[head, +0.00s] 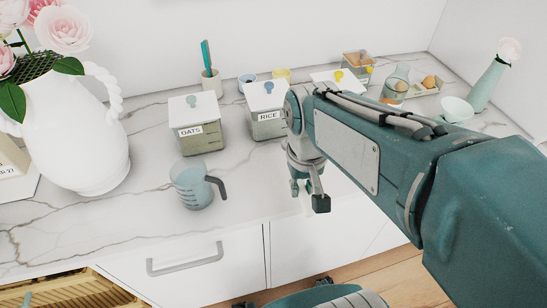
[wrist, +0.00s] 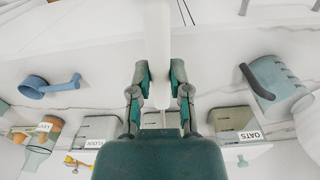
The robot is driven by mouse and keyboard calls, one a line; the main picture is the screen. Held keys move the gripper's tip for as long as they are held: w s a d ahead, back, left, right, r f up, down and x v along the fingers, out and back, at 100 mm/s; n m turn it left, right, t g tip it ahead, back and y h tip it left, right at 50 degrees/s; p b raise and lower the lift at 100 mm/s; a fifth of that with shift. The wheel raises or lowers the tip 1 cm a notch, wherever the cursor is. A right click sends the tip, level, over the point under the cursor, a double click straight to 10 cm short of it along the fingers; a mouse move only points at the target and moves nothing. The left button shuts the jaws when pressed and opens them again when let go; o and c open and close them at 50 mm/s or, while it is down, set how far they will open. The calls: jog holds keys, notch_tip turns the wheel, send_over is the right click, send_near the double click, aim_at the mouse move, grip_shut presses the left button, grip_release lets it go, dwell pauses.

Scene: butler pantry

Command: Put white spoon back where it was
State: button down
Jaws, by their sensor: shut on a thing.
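My gripper (head: 308,198) hangs over the front part of the counter, right of the blue measuring jug, in the head view. In the wrist view, my gripper (wrist: 159,78) is shut on a long white piece, which I take to be the white spoon (wrist: 158,35). It runs up from between the fingers to the top edge of the picture. Its far end is out of view, and I cannot make out the spoon in the head view. No marked resting place for the spoon shows.
The blue jug (head: 192,186) stands near the counter's front edge. Behind are the OATS canister (head: 200,138), RICE canister (head: 266,127) and a utensil cup (head: 212,84). A white pitcher (head: 75,130) stands left. A blue handled cup (wrist: 38,87) shows in the wrist view.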

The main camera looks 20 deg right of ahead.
send_near(281, 179)
jog(key=s, duration=0.4)
jog(key=w+f, duration=0.2)
jog(key=shift+w+f, duration=0.3)
jog(key=shift+f, duration=0.1)
jog(key=shift+w+f, duration=0.4)
jog(key=shift+f, duration=0.1)
jog(key=f, duration=0.1)
jog(key=w+f, duration=0.1)
jog(key=f, duration=0.1)
jog(key=shift+f, duration=0.3)
jog(key=shift+s+f, duration=0.1)
jog(key=shift+f, duration=0.25)
jog(key=shift+s+f, duration=0.15)
jog(key=shift+f, duration=0.1)
jog(key=c, duration=0.6)
grip_release()
jog(key=shift+f, duration=0.15)
